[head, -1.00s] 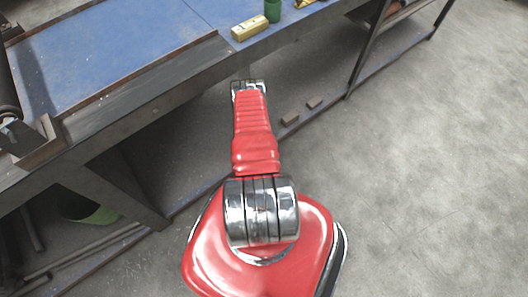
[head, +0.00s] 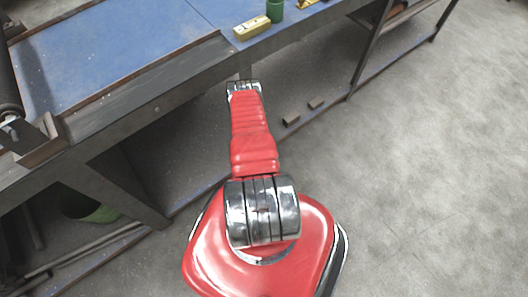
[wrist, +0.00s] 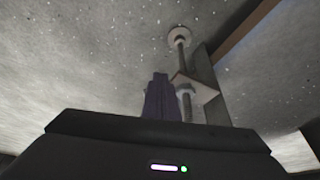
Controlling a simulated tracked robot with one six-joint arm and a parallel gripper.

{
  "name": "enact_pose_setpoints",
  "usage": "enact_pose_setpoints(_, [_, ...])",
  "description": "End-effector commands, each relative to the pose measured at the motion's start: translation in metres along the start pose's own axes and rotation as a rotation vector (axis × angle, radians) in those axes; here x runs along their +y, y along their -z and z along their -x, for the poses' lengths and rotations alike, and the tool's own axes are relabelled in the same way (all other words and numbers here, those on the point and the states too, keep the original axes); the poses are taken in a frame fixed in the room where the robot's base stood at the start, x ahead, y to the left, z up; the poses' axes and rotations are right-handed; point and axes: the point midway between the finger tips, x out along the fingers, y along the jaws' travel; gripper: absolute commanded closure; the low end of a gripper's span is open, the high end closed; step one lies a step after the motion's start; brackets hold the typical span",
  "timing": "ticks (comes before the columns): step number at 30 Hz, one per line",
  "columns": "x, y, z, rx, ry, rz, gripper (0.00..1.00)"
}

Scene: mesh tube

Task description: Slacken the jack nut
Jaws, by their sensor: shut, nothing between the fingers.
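In the wrist view my gripper (wrist: 160,98) shows as dark fingers, shut and empty, pointing up from its black body. Just beyond and to the right stands an upright grey rod (wrist: 182,58) with a round pale disc (wrist: 179,34) at its top, against a speckled grey surface. A pale collar (wrist: 186,88) sits lower on the rod, partly hidden behind the fingers. I cannot tell for sure which part is the jack nut. The fingers appear apart from the rod. In the head view my red arm reaches to the bench edge, and my gripper is hidden.
The blue-topped bench (head: 120,45) stands ahead, with a yellow block (head: 252,27) and a green cylinder (head: 275,11) near its edge. A grey upright plate (wrist: 205,85) and a brown beam (wrist: 245,30) are right of the rod. Floor at right is clear.

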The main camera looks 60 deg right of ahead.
Motion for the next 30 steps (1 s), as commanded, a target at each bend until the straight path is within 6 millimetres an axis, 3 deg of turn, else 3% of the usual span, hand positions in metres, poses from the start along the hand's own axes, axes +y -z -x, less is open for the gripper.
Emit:
enact_pose_setpoints(5, [0.002,-0.006,0.002,-0.001,-0.001,-0.001,1.0])
enact_pose_setpoints(13, [0.009,-0.039,0.014,-0.002,-0.001,0.004,1.0])
enact_pose_setpoints(30, [0.015,-0.035,0.089,0.0,0.0,0.001,1.0])
